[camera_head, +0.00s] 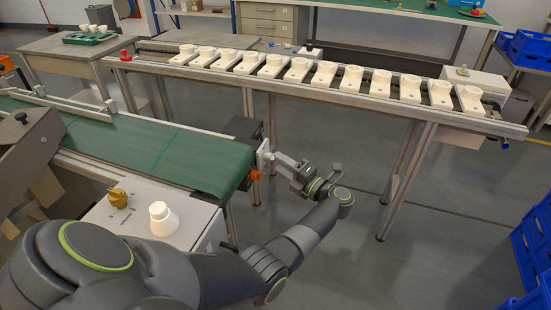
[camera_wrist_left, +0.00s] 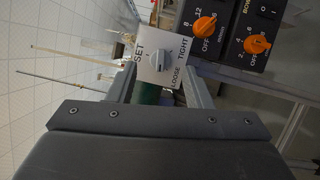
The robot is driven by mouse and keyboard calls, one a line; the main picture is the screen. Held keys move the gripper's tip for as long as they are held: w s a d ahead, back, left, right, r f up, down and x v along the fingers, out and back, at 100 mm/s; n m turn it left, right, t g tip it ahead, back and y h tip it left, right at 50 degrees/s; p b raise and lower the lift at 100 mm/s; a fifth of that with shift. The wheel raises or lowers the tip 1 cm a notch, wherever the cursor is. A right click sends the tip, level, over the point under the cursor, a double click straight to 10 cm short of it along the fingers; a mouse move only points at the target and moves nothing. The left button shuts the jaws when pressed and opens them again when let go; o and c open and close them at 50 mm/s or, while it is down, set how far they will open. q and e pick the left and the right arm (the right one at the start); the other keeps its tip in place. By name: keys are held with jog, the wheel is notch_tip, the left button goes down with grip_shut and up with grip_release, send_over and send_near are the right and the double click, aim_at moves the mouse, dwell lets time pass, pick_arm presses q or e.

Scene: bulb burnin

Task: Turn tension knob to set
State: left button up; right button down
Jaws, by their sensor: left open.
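The tension knob (camera_wrist_left: 158,61) is a small grey knob on a white plate marked SET, TIGHT and LOOSE in the left wrist view. Its exact pointing direction is hard to read. The white plate (camera_head: 263,154) stands at the end of the green conveyor in the head view. My left gripper (camera_head: 278,160) reaches toward the plate from the right. In the left wrist view, its open fingers (camera_wrist_left: 159,78) lie on either side of the knob, with visible room between. I cannot tell how far the tips are from the plate. My right gripper is out of view.
Dark control boxes with orange knobs (camera_wrist_left: 204,27) and (camera_wrist_left: 257,44) sit close beside the plate. The green conveyor (camera_head: 195,158) runs left. A rail bench (camera_head: 330,94) with several white sockets stands behind. A brass-coloured piece (camera_head: 118,199) and white piece (camera_head: 163,219) rest near my arm.

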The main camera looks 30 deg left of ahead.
aim_at(270, 157)
pick_arm(q)
jog(key=shift+w+a, duration=0.15)
jog(key=shift+a, duration=0.65)
jog(key=shift+w+a, duration=0.1)
jog(key=shift+a, duration=0.65)
jog(key=shift+r, duration=0.1)
jog(key=c, duration=1)
